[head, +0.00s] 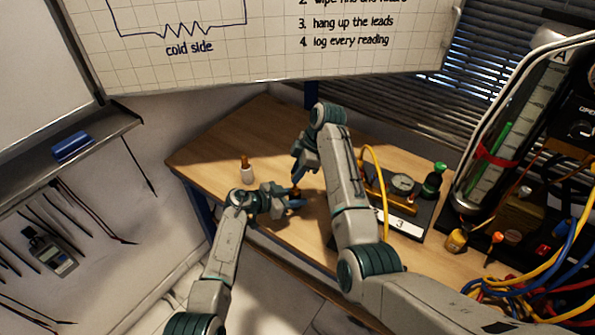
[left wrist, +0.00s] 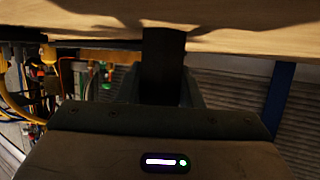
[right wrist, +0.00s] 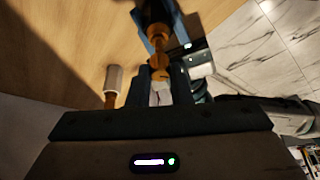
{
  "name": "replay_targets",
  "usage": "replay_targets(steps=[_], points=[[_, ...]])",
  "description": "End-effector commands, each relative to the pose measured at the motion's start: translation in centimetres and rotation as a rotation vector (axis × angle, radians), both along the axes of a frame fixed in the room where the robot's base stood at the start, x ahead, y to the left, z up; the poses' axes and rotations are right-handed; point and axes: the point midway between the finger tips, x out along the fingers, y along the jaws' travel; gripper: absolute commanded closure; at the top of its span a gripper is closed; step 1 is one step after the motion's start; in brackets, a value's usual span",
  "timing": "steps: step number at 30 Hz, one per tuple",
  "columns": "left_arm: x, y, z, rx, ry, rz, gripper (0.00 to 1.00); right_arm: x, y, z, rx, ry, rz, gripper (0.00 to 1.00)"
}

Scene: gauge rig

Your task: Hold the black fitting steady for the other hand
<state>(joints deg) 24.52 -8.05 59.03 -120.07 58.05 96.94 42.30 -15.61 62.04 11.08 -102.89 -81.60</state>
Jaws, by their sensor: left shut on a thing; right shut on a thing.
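My left gripper (head: 288,202) is shut on the black fitting, which shows as a dark block between its fingers in the left wrist view (left wrist: 163,65). In the right wrist view the black fitting (right wrist: 153,12) has a brass-orange end pointing toward my right gripper. My right gripper (right wrist: 160,92) is shut on a small white piece with an orange top (right wrist: 160,88). That orange top lines up with the fitting's brass end. Whether they touch I cannot tell. In the head view both grippers meet over the table, and the fitting is mostly hidden.
A second white piece with an orange top (head: 247,172) stands on the wooden table (head: 215,150) to the left. A gauge (head: 402,184) on a black base, a green-capped bottle (head: 433,182) and a yellow hose lie right of my right arm. Cables crowd the far right.

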Motion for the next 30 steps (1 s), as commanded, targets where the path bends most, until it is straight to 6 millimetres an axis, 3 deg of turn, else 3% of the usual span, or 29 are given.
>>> replay_targets(steps=[30], points=[[0.0,0.0,0.0,-0.001,0.001,-0.001,0.98,0.0,0.0,-2.4,0.000,0.000,0.000,1.00]])
